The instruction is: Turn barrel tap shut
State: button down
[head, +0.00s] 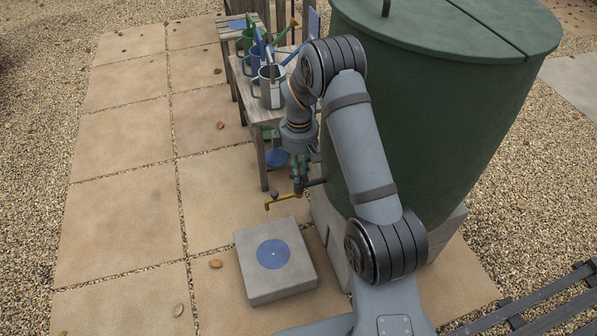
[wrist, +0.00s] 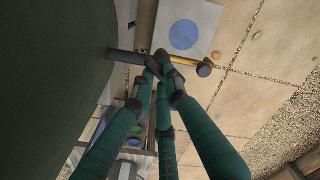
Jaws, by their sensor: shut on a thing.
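The big green barrel (head: 430,120) stands at the right in the head view and fills the left of the wrist view. Its tap has a dark pipe (wrist: 127,56) from the barrel wall and a brass spout (head: 281,200), also visible in the wrist view (wrist: 184,61). A small dark round knob (wrist: 204,70) sits by the outer end of the spout. My gripper (head: 299,184) points down at the tap. Its green fingers (wrist: 163,68) close together on the tap handle, which they mostly hide. I cannot tell the handle's angle.
A pale block (head: 298,278) with a blue disc stands on the paving below the spout. A wooden bench (head: 247,117) with several watering cans (head: 271,88) stands left of the barrel. A dark slatted thing (head: 545,305) is at the lower right.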

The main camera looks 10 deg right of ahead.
jog(key=m, duration=0.5)
jog(key=shift+s+d+m+b, duration=0.1)
jog(key=shift+d+m+b, duration=0.05)
jog(key=shift+m+b, duration=0.2)
jog(key=m+b, duration=0.1)
jog(key=m, duration=0.4)
jog(key=shift+s, duration=0.15)
jog(key=c, duration=1.7)
grip_release()
jog(key=shift+c, duration=0.2)
jog(key=shift+r, duration=0.1)
jog(key=shift+r, duration=0.3)
notch_tip(320, 180, up, 11)
jog(key=shift+r, duration=0.15)
